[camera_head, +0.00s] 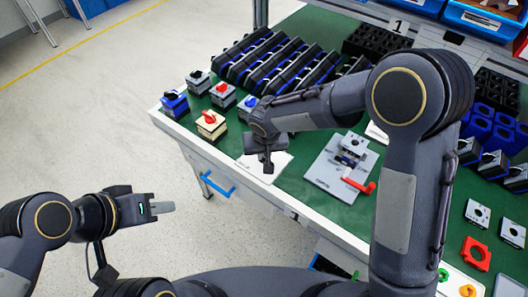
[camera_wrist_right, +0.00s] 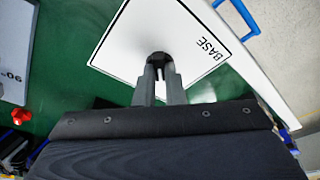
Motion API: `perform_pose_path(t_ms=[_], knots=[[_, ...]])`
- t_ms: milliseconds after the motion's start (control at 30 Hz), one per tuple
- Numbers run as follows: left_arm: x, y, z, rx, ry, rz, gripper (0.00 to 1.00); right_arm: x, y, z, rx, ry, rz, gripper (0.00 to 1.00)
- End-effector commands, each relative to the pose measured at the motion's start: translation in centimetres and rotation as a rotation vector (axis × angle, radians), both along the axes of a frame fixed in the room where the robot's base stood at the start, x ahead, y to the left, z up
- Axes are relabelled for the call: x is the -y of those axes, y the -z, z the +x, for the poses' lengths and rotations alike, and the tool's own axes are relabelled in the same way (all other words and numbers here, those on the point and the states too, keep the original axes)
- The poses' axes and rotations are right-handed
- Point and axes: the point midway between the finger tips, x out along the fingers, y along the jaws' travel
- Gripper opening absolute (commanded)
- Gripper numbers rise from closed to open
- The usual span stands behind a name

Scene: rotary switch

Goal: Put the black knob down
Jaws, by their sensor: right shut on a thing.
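My right gripper (camera_head: 267,165) is above the white plate (camera_head: 283,162) near the table's front edge. The right wrist view shows this plate marked BASE (camera_wrist_right: 120,45). In that view my right gripper (camera_wrist_right: 162,72) is shut on the black knob (camera_wrist_right: 158,57), which shows as a dark round end between the fingertips, over the plate. I cannot tell whether the knob touches the plate. In the head view the knob is too small and dark to make out from the fingers. My left gripper (camera_head: 162,208) is empty, off the table at the left; its finger gap cannot be made out.
A grey fixture with a red handle (camera_head: 360,185) stands right of the plate. Several small switch boxes, one with a red knob (camera_head: 210,122), stand at the left. Black and blue racks (camera_head: 285,65) fill the back. Green tabletop (camera_head: 300,150) is clear around the plate.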

Motion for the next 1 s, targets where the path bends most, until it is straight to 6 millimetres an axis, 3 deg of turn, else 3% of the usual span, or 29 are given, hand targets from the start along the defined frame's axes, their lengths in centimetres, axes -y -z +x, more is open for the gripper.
perform_pose_path(t_ms=[200, 233, 400, 767, 1000], knots=[[0.0, 0.5, 0.0, 0.0, 0.0, 0.0, 0.33, 0.0, 0.4, 0.0, 0.0, 0.0, 0.0, 0.0], [0.0, 0.4, 0.0, 0.0, 0.0, 0.0, 0.33, 0.0, 0.3, 0.0, 0.0, 0.0, 0.0, 0.12], [0.0, 0.3, 0.0, 0.0, 0.0, 0.0, 0.33, 0.0, 0.3, 0.0, -0.001, 0.0, 0.0, 0.31], [0.0, -0.2, 0.0, 0.0, 0.0, 0.0, 0.33, 0.0, -0.4, -0.1, 0.001, 0.0, 0.001, 0.31], [0.0, -0.1, 0.0, 0.0, 0.0, 0.0, 0.33, 0.1, -4.8, -1.1, 0.005, 0.0, 0.004, 0.31]])
